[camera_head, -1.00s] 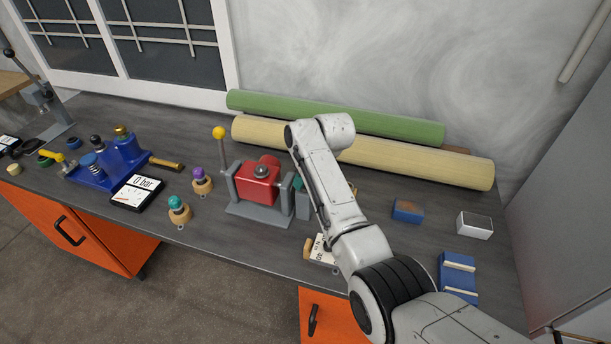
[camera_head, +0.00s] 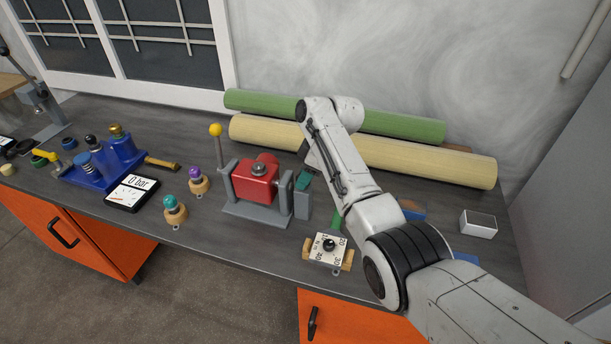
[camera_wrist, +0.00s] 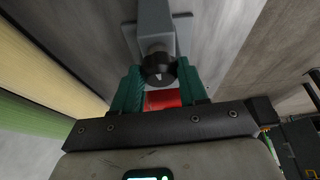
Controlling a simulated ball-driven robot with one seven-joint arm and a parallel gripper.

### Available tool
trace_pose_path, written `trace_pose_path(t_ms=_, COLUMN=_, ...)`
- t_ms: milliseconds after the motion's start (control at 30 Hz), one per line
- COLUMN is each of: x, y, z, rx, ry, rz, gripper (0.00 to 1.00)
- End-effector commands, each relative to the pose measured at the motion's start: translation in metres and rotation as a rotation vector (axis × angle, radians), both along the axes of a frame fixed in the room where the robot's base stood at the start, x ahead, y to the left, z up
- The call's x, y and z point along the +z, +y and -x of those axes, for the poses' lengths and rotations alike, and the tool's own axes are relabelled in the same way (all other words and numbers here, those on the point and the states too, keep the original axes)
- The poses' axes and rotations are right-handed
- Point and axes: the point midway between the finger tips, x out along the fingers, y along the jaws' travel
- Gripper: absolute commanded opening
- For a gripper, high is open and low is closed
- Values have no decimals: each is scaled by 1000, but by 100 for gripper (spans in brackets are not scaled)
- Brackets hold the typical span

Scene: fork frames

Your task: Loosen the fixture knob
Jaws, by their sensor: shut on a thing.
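The fixture is a grey clamp frame (camera_head: 257,213) on the bench, holding a red block (camera_head: 256,184). A lever with a yellow ball (camera_head: 215,130) rises at its left. In the wrist view, the fixture's black knob (camera_wrist: 158,70) sits at the end of a grey upright part, between the green fingers of my gripper (camera_wrist: 158,80). My gripper is shut on the knob. A red surface (camera_wrist: 162,99) shows behind the knob. In the head view, a green finger (camera_head: 304,180) shows at the fixture's right side; the knob itself is hidden there.
A dial block (camera_head: 328,247) lies at the bench's front edge, below my arm. A green roll (camera_head: 270,103) and a cream roll (camera_head: 270,134) lie along the wall. A blue device (camera_head: 103,165) and a pressure display (camera_head: 131,193) are left.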

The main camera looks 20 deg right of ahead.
Motion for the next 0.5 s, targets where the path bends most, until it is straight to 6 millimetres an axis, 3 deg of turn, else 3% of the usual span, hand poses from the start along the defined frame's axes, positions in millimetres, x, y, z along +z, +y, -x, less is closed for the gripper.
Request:
trace_pose_path(t_ms=367, x=-2, y=0, z=1, rx=1, ry=3, rz=1, gripper=12)
trace_pose_path(t_ms=400, x=-2, y=0, z=1, rx=1, ry=3, rz=1, gripper=46)
trace_pose_path(t_ms=500, x=-2, y=0, z=1, rx=1, ry=3, rz=1, gripper=53)
